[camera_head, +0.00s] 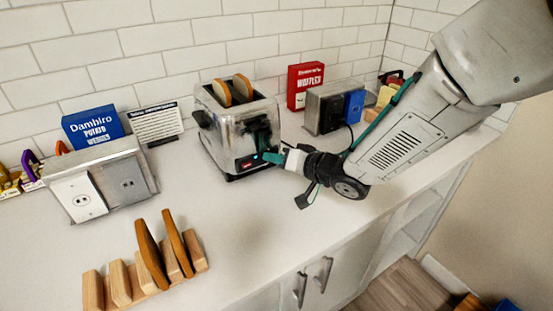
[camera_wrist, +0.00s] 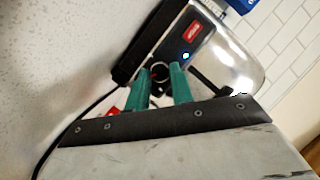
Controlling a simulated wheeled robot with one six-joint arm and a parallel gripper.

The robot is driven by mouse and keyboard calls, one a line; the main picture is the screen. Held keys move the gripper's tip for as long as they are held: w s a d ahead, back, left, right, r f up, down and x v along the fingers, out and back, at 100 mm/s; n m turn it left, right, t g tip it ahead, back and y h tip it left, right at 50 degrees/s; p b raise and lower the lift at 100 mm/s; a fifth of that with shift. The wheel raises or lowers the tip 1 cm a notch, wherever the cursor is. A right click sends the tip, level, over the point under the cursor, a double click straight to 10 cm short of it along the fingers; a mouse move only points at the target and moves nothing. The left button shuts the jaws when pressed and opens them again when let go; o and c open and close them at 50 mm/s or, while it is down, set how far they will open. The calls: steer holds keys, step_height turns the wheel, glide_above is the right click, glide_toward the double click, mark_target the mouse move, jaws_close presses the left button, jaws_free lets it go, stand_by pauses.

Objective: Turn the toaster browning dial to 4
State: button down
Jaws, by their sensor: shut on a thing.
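The chrome toaster (camera_head: 238,128) stands on the counter against the tiled wall, with two slices of bread (camera_head: 232,90) in its top slots. My gripper (camera_head: 268,157) is at the lower right of its front face. In the wrist view, the green fingers of my gripper (camera_wrist: 164,80) are shut on the small round dark browning dial (camera_wrist: 159,70). A red label (camera_wrist: 194,31) and a small lit blue-white light (camera_wrist: 186,56) sit beside the dial on the toaster (camera_wrist: 222,65). The dial's numbers are too small to read.
A metal outlet box (camera_head: 125,180) and a wooden rack (camera_head: 120,285) holding two brown slices stand to the left. A blue box (camera_head: 90,127) and a red box (camera_head: 305,86) are at the wall. A second metal box (camera_head: 325,108) stands right of the toaster.

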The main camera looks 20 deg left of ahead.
steer(key=shift+d, duration=0.1)
steer(key=shift+w+d+f+m+y, duration=0.1)
steer(key=shift+m+y, duration=0.2)
steer(key=shift+m, duration=0.25)
steer(key=shift+f+m+y, duration=0.1)
steer(key=shift+m+y, duration=0.2)
steer(key=shift+m, duration=0.25)
steer(key=shift+m+g+y, duration=0.3)
steer(key=shift+m+y, duration=0.4)
steer(key=shift+m, duration=0.5)
steer(key=c, duration=1.2)
jaws_free()
steer(key=shift+v, duration=3.95)
steer(key=shift+f, duration=0.1)
